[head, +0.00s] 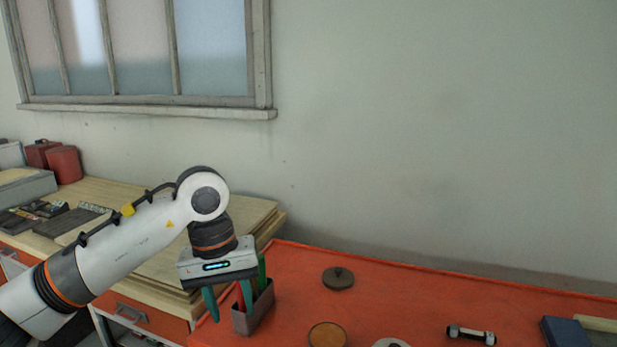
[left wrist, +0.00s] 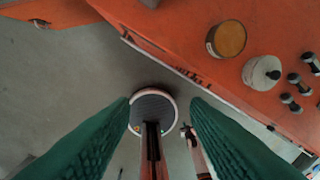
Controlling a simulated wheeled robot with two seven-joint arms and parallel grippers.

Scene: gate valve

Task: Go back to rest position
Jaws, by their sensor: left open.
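My left gripper (head: 229,303) hangs fingers down at the left end of the orange bench, in front of a grey holder (head: 254,312) with red and green-handled tools. In the left wrist view its two green fingers (left wrist: 160,103) are wide apart with nothing held between them. Below them lie the floor and a round dark part of my own body. A dark round lid with a knob (head: 338,279) lies on the bench. Nearer are a tan-topped round part (head: 327,336) and a pale round part (head: 391,343), cut off by the frame. My right gripper does not show.
The orange bench (head: 290,265) has clear surface around the lid. A bolt-like piece (head: 471,335) and a blue block (head: 565,333) lie to the right. A wooden workbench (head: 130,200) with boards, tools and a red canister (head: 64,164) stands at the left, by the wall.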

